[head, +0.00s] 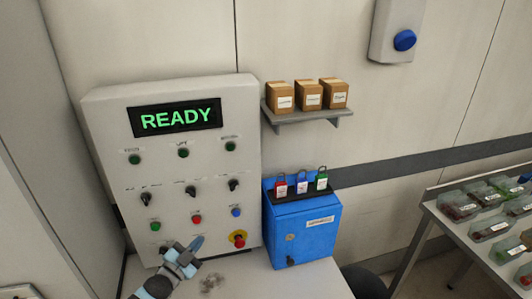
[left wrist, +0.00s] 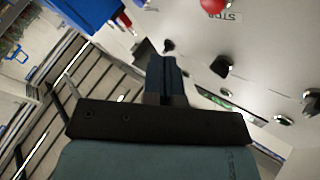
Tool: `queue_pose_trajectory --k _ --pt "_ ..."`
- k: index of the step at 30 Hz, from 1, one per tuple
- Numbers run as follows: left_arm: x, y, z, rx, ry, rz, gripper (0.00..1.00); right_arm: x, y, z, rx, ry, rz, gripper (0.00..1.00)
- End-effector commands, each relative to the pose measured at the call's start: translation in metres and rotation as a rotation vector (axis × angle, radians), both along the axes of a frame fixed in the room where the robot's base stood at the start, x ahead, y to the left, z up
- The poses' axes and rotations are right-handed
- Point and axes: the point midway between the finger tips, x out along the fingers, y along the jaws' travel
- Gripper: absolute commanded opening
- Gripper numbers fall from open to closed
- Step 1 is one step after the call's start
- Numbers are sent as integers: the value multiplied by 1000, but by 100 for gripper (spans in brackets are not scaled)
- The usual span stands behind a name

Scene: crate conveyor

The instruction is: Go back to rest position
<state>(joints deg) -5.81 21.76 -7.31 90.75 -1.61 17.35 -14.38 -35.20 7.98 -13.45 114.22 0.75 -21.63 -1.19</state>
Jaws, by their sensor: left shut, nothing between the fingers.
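My left gripper (head: 192,247) is low in the head view, in front of the lower part of the control panel (head: 103,118). Its fingers are shut with nothing between them. In the left wrist view the closed fingers (left wrist: 168,68) point up toward the panel face (left wrist: 265,62), where dark knobs and a red button show. The panel's screen reads READY in green. My right gripper is in neither view.
A blue box (head: 310,240) with red, blue and green padlocks stands right of the panel. A shelf (head: 308,118) above it holds three cartons. A blue wall button (head: 404,40) is at upper right. A table (head: 432,207) with several clear crates is at the right.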

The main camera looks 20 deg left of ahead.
Motion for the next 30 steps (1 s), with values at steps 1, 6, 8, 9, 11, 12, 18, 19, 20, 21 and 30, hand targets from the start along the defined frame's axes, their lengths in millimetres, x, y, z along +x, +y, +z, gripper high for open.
queue_pose_trajectory --k 1,6,8,9,11,12,18,19,20,21,30 --pt "0 0 0 0 0 0 0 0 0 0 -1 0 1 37" --pt "-32 -28 -26 -64 116 1 0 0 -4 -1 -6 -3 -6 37" --pt "-58 -48 -43 -116 206 6 0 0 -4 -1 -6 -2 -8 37" --pt "-78 -62 -54 -154 276 13 0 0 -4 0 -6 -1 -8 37" --pt "-110 -83 -68 -212 384 23 0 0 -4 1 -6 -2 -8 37" --pt "-131 -97 -76 -251 455 33 0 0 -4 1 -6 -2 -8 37" --pt "-220 -147 -94 -405 742 84 0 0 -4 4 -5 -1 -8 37" --pt "-228 -151 -95 -419 769 91 0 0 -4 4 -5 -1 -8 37" --pt "-235 -154 -96 -430 793 96 0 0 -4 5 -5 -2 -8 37" --pt "-242 -158 -95 -444 816 101 0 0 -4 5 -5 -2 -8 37" --pt "-249 -161 -96 -457 841 107 0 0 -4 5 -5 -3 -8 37"
